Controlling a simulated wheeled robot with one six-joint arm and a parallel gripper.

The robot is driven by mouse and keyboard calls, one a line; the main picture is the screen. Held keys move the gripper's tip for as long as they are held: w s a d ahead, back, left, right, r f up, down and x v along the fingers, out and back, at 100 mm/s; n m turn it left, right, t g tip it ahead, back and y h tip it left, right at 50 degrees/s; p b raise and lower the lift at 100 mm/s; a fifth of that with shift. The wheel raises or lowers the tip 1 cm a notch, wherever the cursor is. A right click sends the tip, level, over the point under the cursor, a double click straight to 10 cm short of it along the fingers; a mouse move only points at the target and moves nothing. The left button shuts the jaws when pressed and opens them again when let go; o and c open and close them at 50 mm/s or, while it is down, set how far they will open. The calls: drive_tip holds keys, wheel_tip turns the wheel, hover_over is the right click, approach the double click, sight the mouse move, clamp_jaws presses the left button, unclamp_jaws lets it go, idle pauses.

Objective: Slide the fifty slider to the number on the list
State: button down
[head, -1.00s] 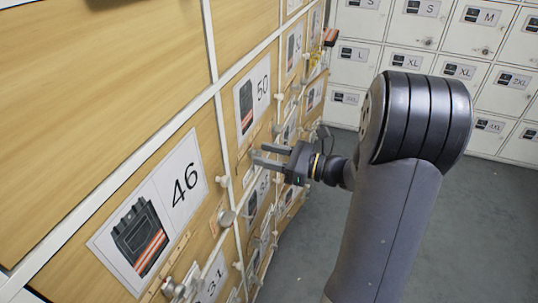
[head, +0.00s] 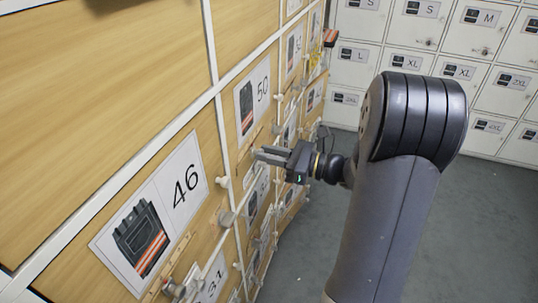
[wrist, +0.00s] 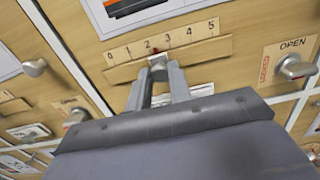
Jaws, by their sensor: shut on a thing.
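The fifty door carries a card (head: 252,98) with a dark garment picture and "50". In the wrist view its slider is a light knob (wrist: 158,68) on a wooden scale strip (wrist: 205,46) numbered 0 to 5. A red pointer mark shows just above the knob, between 2 and 3. My gripper (wrist: 162,78) is shut on the knob from below in the picture; it also shows below the 50 card in the head view (head: 258,154). The fingers hide part of the knob. No list can be read in either view.
An "OPEN/LOCKED" latch handle (wrist: 296,67) is right of the slider, and another handle (wrist: 35,68) is at the left. The 46 door (head: 150,215) is nearer, with knobs along its edge. White lockers (head: 440,55) stand at the back. Grey floor (head: 440,240) is clear at right.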

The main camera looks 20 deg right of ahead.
drive_tip(key=shift+w+d, duration=0.55)
drive_tip(key=shift+w, duration=0.15)
drive_tip(key=c, duration=1.3)
unclamp_jaws()
drive_tip(key=p+v, duration=0.1)
drive_tip(key=v, duration=0.9)
drive_tip(key=shift+s+d, duration=0.2)
drive_tip(key=shift+d, duration=0.1)
